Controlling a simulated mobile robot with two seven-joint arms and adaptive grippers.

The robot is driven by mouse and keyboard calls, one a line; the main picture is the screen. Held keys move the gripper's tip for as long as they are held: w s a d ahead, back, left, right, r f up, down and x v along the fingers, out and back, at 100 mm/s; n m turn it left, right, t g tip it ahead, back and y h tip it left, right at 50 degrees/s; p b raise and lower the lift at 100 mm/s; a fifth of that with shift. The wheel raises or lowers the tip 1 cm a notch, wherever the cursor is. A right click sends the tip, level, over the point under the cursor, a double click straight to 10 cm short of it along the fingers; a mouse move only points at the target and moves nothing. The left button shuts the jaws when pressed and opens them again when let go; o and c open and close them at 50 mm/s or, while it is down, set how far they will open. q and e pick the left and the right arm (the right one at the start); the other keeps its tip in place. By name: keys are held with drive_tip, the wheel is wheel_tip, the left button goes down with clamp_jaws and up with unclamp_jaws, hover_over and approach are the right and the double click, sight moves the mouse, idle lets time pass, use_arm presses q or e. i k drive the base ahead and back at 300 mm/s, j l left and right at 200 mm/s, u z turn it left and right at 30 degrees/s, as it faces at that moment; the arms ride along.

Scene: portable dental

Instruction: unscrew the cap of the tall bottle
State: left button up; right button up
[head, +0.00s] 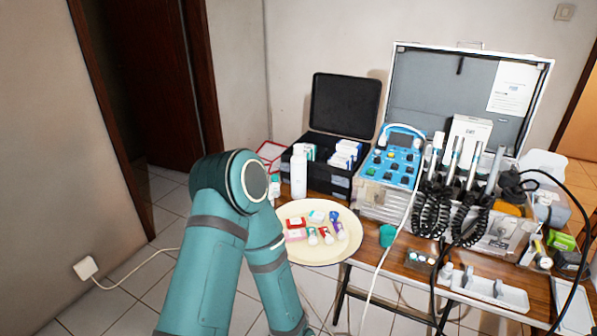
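The tall white bottle (299,175) stands upright on the table at the left, just behind the round cream tray and in front of the black case. Its top end is white, and I cannot make out the line between cap and body. A smaller white bottle with a green part (275,187) stands to its left, partly hidden by my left arm. My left arm rises from the bottom, bends beside these bottles and runs back down past the tray. Neither my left gripper nor my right gripper shows.
The round tray (330,254) holds several small bottles and boxes. An open black case (331,185) with white boxes stands behind. The dental unit (384,203), with coiled hoses (432,208), fills the table's middle. A pale cable hangs across the table's front.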

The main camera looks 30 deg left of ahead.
sight(297, 162)
drive_tip(key=k+l+z, duration=0.2)
drive_tip(key=k, duration=0.45)
drive_tip(key=j+z, duration=0.2)
drive_tip(key=z, duration=1.25)
drive_tip(key=k+j, duration=0.1)
drive_tip(key=j, duration=0.35)
drive_tip(key=k+j+z, duration=0.15)
drive_tip(key=j, duration=0.25)
drive_tip(key=k+j, duration=0.1)
drive_tip(key=j, duration=0.35)
drive_tip(key=k+j, duration=0.15)
drive_tip(key=j, duration=0.35)
drive_tip(key=k+j, duration=0.1)
drive_tip(key=j, duration=0.35)
drive_tip(key=k+j, duration=0.1)
drive_tip(key=j, duration=0.4)
drive_tip(key=k+j, duration=0.1)
drive_tip(key=j, duration=0.35)
drive_tip(key=k+j, duration=0.15)
drive_tip(key=j, duration=0.3)
drive_tip(key=k+j, duration=0.1)
drive_tip(key=j, duration=0.4)
drive_tip(key=k+j, duration=0.1)
drive_tip(key=j, duration=0.35)
